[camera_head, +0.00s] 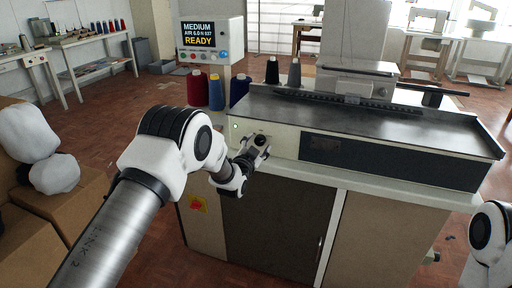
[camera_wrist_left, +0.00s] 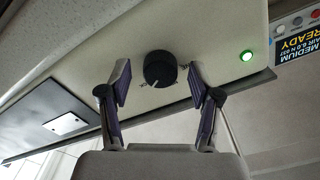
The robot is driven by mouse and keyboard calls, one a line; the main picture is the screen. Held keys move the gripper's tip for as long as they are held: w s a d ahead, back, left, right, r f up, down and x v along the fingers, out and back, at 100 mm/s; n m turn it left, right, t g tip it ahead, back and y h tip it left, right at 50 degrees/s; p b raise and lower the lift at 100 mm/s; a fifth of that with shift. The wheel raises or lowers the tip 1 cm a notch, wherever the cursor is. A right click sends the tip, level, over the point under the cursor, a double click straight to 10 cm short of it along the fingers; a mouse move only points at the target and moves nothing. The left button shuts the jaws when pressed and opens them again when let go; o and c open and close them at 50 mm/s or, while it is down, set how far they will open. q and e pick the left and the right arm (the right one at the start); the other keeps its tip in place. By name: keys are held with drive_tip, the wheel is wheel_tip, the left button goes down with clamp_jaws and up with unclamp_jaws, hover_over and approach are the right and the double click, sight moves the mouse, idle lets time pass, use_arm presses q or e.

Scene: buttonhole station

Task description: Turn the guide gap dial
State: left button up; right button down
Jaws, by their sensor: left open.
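The guide gap dial (camera_wrist_left: 160,69) is a round black knob with a pale pointer mark on the machine's cream front panel. In the left wrist view it sits between the two fingers of my left gripper (camera_wrist_left: 158,80). The fingers are open, one on each side, with visible gaps to the knob. In the head view my left gripper (camera_head: 252,154) is at the left end of the machine front and covers much of the dial area. My right gripper is out of view; only part of my right arm shows at the right edge.
A green lamp (camera_wrist_left: 246,57) glows beside the dial. The display (camera_head: 199,35) reads "MEDIUM" and "READY". Thread cones (camera_head: 216,92) stand behind the panel. The machine's steel top (camera_head: 300,112) and a dark front window (camera_head: 345,153) lie to the right.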

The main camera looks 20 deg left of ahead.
use_arm(q)
drive_tip(key=s, duration=1.2)
drive_tip(key=shift+a, duration=0.2)
